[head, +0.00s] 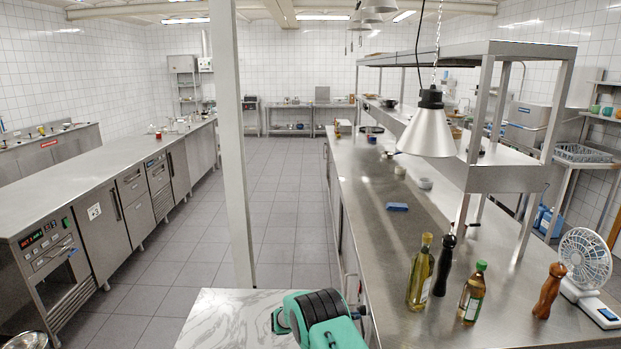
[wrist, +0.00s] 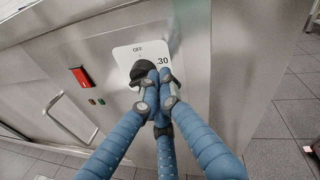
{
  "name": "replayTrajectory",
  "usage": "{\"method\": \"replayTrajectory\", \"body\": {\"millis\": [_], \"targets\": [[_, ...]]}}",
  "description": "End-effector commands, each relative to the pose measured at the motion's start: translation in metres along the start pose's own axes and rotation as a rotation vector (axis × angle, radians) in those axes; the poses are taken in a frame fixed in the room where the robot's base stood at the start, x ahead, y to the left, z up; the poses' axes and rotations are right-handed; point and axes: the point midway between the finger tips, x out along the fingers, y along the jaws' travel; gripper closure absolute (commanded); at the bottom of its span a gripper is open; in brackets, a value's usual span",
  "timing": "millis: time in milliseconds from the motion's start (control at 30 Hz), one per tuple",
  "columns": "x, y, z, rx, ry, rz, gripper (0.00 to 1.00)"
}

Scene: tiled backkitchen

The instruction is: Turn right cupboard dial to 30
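The black dial (wrist: 145,73) is on a white plate (wrist: 128,56) on a steel cupboard front in the wrist view. The plate reads OFF above the dial and 30 to its right. My gripper (wrist: 158,78) has three blue fingers, their tips bunched together at the dial's right side. The tips look shut and touch or nearly touch the dial; they hide part of its right side, so its exact pointing is hard to read. No clear grip around the dial shows. I cannot make out this dial or my gripper in the head view.
A red switch (wrist: 81,77) and a bar handle (wrist: 68,118) are left of the dial. In the head view, bottles (head: 420,275) and a small fan (head: 585,260) stand on the right steel counter (head: 385,250). The tiled aisle (head: 290,180) is clear.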

Motion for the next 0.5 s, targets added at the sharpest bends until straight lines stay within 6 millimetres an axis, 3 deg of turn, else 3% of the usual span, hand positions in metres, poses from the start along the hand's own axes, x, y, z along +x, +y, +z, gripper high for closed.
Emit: {"method": "replayTrajectory", "body": {"millis": [500], "targets": [[-0.046,0.013,0.000,0.002,-0.002,0.005,1.00]]}}
